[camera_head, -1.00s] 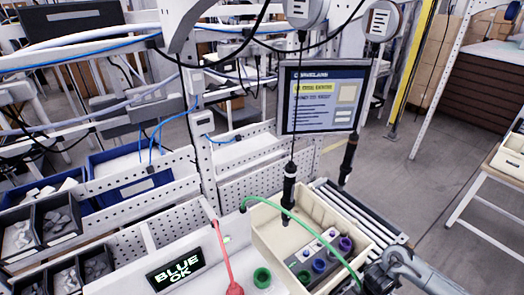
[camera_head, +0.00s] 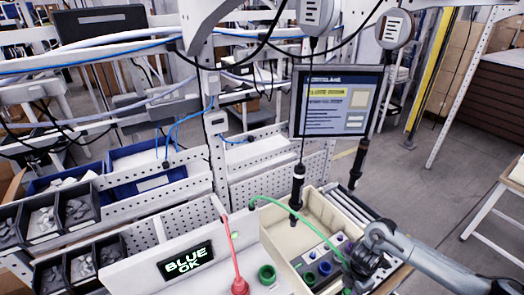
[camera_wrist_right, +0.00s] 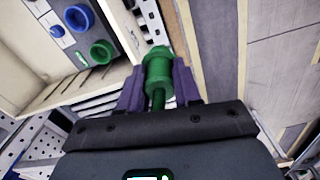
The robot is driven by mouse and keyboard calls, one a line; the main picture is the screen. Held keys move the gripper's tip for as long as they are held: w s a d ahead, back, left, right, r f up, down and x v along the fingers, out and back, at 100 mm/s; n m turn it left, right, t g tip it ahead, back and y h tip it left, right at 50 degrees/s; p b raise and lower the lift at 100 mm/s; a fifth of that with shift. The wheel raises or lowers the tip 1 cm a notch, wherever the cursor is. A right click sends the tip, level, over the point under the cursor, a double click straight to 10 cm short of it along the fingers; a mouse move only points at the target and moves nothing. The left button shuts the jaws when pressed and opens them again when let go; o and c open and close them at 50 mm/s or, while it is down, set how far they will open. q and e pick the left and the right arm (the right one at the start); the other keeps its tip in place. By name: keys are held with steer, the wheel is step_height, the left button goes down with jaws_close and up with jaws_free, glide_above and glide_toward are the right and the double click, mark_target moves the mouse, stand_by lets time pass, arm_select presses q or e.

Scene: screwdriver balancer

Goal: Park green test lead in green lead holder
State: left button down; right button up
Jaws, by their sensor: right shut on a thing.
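My right gripper (camera_head: 358,266) is shut on the green test lead's plug (camera_wrist_right: 158,72), a green ribbed cylinder seen between its dark jaws in the right wrist view. The plug is held clear of any socket. The green cable (camera_head: 310,222) loops left from the gripper to the white bench unit. The green lead holder (camera_head: 266,274) is a green cup on that unit, well to the left of the gripper, with no plug visible in it. The red test lead (camera_head: 240,287) stands just left of the holder. My left gripper is out of view.
A cream tote (camera_head: 277,238) holds a grey panel with blue (camera_head: 325,268) and green (camera_head: 309,279) rings, between holder and gripper. A black screwdriver (camera_head: 297,187) hangs over the tote. The display (camera_head: 187,261) reads "BLUE OK".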

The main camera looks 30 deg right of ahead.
steer(key=w+a+r+n+p, duration=0.1)
steer(key=w+a+r+p, duration=0.1)
steer(key=w+a+r, duration=0.9)
steer(key=w+a+r+n+p, duration=0.1)
steer(key=w+a+r+n, duration=0.1)
steer(key=w+a+r, duration=0.85)
steer(key=s+a+f+m, duration=0.2)
steer(key=s+f+m, duration=0.2)
steer(key=s+m, duration=0.3)
steer(key=s+a+f+m, duration=0.2)
steer(key=s+m, duration=0.4)
steer(key=m, duration=0.6)
steer(key=shift+s+a+f+p, duration=0.2)
steer(key=shift+s+f+p, duration=0.2)
steer(key=shift+f, duration=0.45)
